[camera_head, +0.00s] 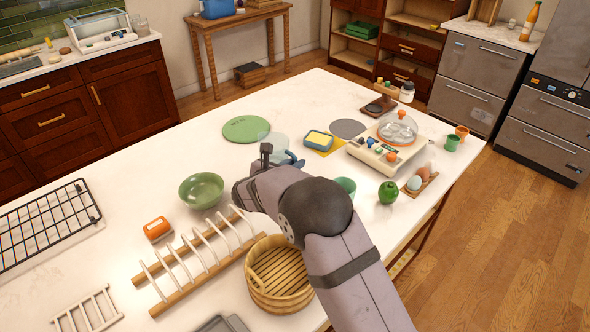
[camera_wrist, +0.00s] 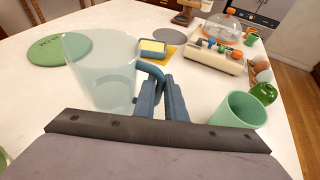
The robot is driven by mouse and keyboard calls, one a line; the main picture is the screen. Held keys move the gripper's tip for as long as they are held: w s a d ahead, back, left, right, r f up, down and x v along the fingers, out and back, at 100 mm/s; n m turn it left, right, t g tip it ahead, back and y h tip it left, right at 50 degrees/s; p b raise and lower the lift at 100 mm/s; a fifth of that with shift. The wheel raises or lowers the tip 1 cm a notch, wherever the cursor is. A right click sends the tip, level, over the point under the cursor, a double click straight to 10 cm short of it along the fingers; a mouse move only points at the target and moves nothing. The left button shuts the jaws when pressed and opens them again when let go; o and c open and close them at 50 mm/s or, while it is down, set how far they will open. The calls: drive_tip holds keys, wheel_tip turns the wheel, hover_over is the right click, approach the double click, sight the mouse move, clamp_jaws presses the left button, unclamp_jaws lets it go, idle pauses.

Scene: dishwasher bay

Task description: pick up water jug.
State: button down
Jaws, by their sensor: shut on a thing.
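The water jug (camera_wrist: 98,72) is clear and pale, with a blue handle. It looks upright and sits left of the fingers in the wrist view. In the head view, part of the jug (camera_head: 273,143) shows past my wrist, and its base is hidden behind my arm. My gripper (camera_wrist: 166,92) is shut on the jug's handle, with its two blue-grey fingers close together. In the head view my gripper (camera_head: 272,158) is over the middle of the white table. I cannot tell whether the jug touches the table.
A green cup (camera_wrist: 238,111) stands close right of my gripper. A green bowl (camera_head: 201,190), a green plate (camera_head: 246,129) and a yellow sponge in a blue dish (camera_head: 318,140) lie around. A wooden rack (camera_head: 200,252) and a basket (camera_head: 279,275) are nearer. A scale-like appliance (camera_head: 385,155) stands right.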

drive_tip(key=shift+r+b, duration=0.7)
drive_tip(key=shift+r, duration=2.9)
drive_tip(key=shift+r, duration=0.1)
